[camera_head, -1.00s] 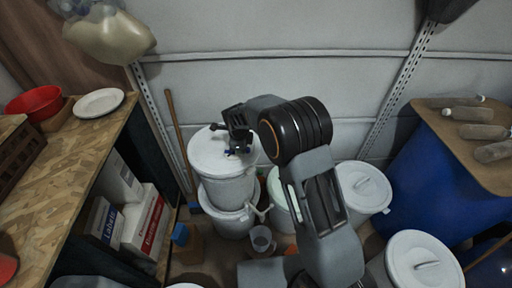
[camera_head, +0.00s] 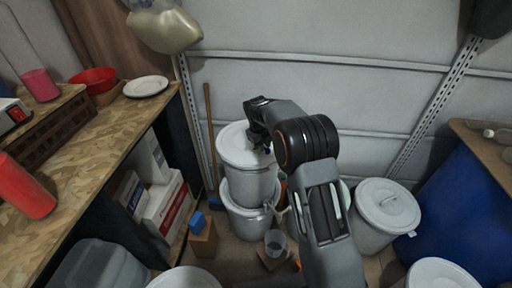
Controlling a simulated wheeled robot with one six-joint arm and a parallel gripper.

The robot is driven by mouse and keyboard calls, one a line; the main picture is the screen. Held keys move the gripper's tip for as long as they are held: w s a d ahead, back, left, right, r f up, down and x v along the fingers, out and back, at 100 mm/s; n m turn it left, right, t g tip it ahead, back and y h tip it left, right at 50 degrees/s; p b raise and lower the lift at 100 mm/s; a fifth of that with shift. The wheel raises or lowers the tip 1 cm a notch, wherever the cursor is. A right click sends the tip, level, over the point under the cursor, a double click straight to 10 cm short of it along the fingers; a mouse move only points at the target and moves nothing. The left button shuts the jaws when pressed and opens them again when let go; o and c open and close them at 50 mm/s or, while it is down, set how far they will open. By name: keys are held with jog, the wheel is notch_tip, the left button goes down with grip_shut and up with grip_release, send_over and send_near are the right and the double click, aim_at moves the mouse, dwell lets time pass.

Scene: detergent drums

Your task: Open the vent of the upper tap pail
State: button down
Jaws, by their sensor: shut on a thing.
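The upper tap pail (camera_head: 247,182) is a white drum with a white lid, standing on a second white pail (camera_head: 243,220) left of centre. A pale tap (camera_head: 279,211) sticks out at the right, near where the two pails meet. My gripper (camera_head: 264,145) points down at the right part of the upper lid. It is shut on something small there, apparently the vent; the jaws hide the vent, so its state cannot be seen.
A jug (camera_head: 275,243) stands on the floor below the tap. Lidded white pails (camera_head: 387,205) stand at the right, beside a blue drum (camera_head: 465,225). A wooden bench (camera_head: 105,130) runs along the left. A broom handle (camera_head: 209,130) leans behind the stack.

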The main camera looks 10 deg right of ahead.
aim_at(258, 156)
jog(key=shift+s+f, duration=0.15)
dwell(0.3)
jog(key=c, duration=1.2)
grip_release()
jog(key=shift+o, duration=0.2)
jog(key=shift+r, duration=0.25)
notch_tip(258, 156, up, 13)
jog(key=s+a, duration=0.1)
jog(key=a, duration=0.1)
jog(key=shift+a+p, duration=0.25)
jog(key=shift+p, duration=0.2)
jog(key=shift+r, duration=0.1)
